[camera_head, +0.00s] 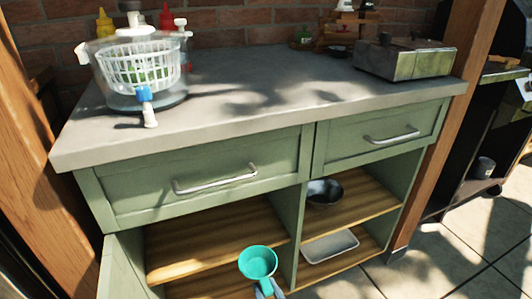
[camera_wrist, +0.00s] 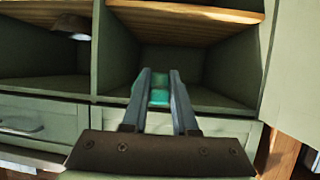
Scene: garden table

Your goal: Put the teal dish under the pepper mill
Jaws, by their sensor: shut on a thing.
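The teal dish (camera_head: 258,262) shows at the bottom of the head view, in front of the open left shelves of the green cabinet. My gripper (camera_head: 266,289) is just below it, mostly cut off by the picture edge. In the wrist view my gripper (camera_wrist: 159,82) has its two fingers close together, with a teal patch of the dish (camera_wrist: 159,92) between them. It is shut on the dish. I cannot make out a pepper mill for sure in either view.
The grey countertop (camera_head: 270,85) carries a salad spinner (camera_head: 138,70) at left and a metal box (camera_head: 405,60) at right. Small items stand on a wooden rack (camera_head: 345,30) at the back. A dark bowl (camera_head: 324,192) and metal tray (camera_head: 330,246) occupy the right shelves. The counter's middle is clear.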

